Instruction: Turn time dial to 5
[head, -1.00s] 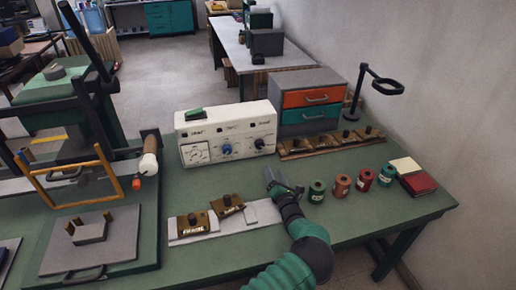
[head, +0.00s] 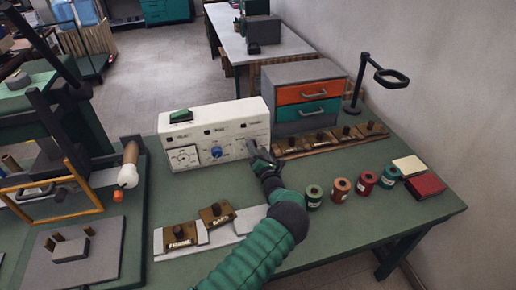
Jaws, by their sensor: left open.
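The white control box (head: 205,123) stands at the back middle of the green bench. Its front carries a round white-faced dial (head: 183,157) at the left and a blue knob (head: 216,152) in the middle. The labels are too small to read, so I cannot tell which is the time dial. My left gripper (head: 253,151) is open at the right part of the box's front, to the right of the blue knob. It covers the right-hand knob, and I cannot tell whether they touch. My right gripper is not in view.
A drawer unit (head: 297,77) stands right of the box, with a row of brown blocks (head: 330,139) before it. Several spools (head: 340,189) stand at the right. Brown stamp blocks (head: 181,235) lie on a pale strip in front. A frame press (head: 50,190) stands left.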

